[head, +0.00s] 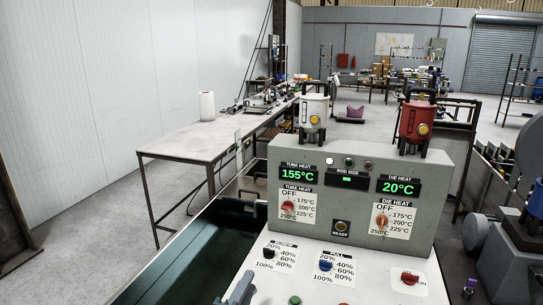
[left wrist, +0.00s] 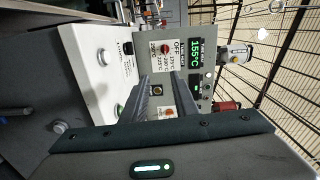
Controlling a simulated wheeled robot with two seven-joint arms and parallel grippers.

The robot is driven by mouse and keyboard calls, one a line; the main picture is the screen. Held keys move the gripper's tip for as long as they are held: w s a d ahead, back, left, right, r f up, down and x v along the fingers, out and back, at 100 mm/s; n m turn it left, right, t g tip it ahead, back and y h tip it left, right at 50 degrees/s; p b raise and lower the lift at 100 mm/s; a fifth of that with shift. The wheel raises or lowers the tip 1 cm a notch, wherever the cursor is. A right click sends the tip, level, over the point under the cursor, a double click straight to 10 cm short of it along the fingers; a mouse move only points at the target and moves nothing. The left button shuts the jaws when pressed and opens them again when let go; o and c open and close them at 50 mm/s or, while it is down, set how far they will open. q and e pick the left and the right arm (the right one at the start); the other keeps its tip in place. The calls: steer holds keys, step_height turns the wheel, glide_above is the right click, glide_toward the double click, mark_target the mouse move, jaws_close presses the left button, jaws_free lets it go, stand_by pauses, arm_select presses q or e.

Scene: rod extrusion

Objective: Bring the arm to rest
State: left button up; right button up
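My left gripper (head: 238,290) shows at the bottom edge of the head view, low in front of the sloped control panel. In the left wrist view its two ridged fingers (left wrist: 163,82) stand apart with nothing between them, facing the grey control box (left wrist: 190,60). In the head view the control box (head: 350,160) shows 155°C for tube heat and 20°C for die heat. It carries a red tube heat knob (head: 288,207) and an orange die heat knob (head: 381,222). My right gripper is in neither view.
The sloped panel has a black knob (head: 268,253), a blue knob (head: 325,265) and a red knob (head: 409,278). A white canister (head: 313,112) and a red canister (head: 417,122) stand on the box. A long table (head: 185,148) stands at the left; open floor lies beside it.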

arm_select(q)
steer(key=s+a+f+n+g+y, duration=0.2)
steer(key=s+a+f+n+g, duration=0.1)
steer(key=s+a+f+n, duration=0.4)
steer(key=s+a+f+n+g+y, duration=0.3)
steer(key=s+a+f+n+g, duration=0.15)
steer(key=s+f, duration=0.4)
steer(key=s+a+f+n+g, duration=0.3)
steer(key=s+f+n, duration=0.1)
steer(key=s, duration=0.7)
steer(key=s+a+f+n+g, duration=0.2)
steer(key=s+f+n+g, duration=0.15)
steer(key=s, duration=0.65)
steer(key=s+f+b+x, duration=0.1)
steer(key=s+x, duration=0.2)
steer(key=x, duration=1.1)
steer(key=s+f+b+x, duration=0.1)
steer(key=s+x, duration=0.3)
steer(key=x, duration=1.1)
steer(key=s+a+f+g, duration=0.1)
steer(key=s+f, duration=0.8)
steer(key=s+a+f, duration=0.2)
steer(key=s+f, duration=0.8)
steer(key=shift+a+m+g+b, duration=0.25)
steer(key=shift+m+g+b, duration=0.05)
steer(key=shift+g+b, duration=0.15)
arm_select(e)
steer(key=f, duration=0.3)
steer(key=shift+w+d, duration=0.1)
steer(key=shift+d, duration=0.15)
